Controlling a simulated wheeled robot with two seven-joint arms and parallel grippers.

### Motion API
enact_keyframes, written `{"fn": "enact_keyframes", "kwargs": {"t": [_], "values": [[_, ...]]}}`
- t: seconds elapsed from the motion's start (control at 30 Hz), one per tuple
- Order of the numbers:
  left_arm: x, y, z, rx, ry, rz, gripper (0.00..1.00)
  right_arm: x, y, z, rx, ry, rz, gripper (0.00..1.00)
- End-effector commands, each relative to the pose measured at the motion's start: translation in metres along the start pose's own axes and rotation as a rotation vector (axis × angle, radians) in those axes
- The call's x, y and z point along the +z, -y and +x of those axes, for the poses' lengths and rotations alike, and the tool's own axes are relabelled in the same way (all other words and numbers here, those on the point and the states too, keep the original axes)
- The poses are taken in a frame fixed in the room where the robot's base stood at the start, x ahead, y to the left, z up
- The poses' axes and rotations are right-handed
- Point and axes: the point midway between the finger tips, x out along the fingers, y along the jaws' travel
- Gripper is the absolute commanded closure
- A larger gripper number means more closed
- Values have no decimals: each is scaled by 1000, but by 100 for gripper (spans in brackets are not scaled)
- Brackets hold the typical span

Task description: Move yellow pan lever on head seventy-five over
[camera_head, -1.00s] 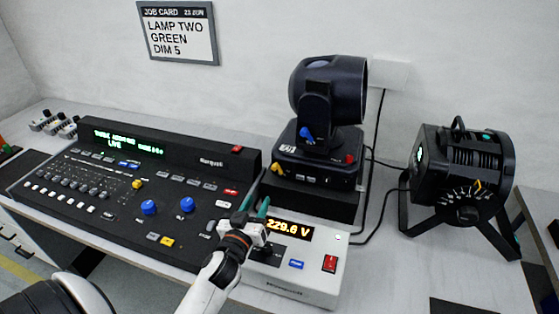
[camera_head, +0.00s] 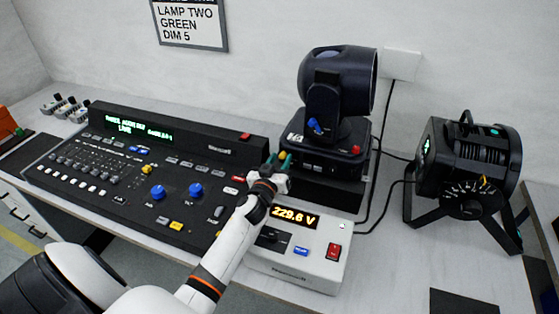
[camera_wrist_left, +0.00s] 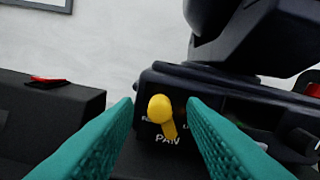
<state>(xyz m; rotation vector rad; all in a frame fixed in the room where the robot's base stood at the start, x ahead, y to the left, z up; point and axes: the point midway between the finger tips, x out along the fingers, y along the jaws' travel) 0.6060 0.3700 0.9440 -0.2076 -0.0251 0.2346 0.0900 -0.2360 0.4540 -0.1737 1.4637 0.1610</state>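The moving head (camera_head: 338,85) stands on a dark base behind the power unit. Its yellow pan lever (camera_head: 282,155) sits at the base's left front corner. In the left wrist view the yellow lever (camera_wrist_left: 160,108) has a round knob and a stem slanting down to the right, above the word PAN. My left gripper (camera_head: 279,162) is at that corner. In the left wrist view its teal fingers (camera_wrist_left: 161,122) are open, one on each side of the lever, with a gap visible on both sides. The number plate (camera_head: 295,138) is too small to read surely. My right gripper is out of view.
A blue lever (camera_head: 315,126) is on the yoke and a red knob (camera_head: 355,150) on the base. The lighting desk (camera_head: 130,170) lies left, the power unit (camera_head: 320,262) reading 229.6 V in front, another lamp (camera_head: 465,165) right. A job card (camera_head: 190,22) hangs behind.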

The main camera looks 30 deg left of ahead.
Motion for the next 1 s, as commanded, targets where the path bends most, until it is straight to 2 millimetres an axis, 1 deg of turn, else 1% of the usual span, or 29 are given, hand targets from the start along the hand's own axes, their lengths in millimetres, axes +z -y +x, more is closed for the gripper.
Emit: {"fn": "enact_keyframes", "kwargs": {"t": [0.23,0.27,0.4,0.47,0.5,0.77,1.0], "values": [[0,0,1,0,0,0,63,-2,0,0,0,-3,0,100],[0,0,1,0,0,0,66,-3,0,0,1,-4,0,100],[0,0,0,0,0,0,89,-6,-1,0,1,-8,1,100],[0,0,0,0,0,0,99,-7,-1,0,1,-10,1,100],[0,0,0,0,-1,0,100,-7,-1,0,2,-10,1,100],[0,0,0,1,-1,20,100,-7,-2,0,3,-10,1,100],[1,4,0,1,-1,130,100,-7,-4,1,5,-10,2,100]]}}
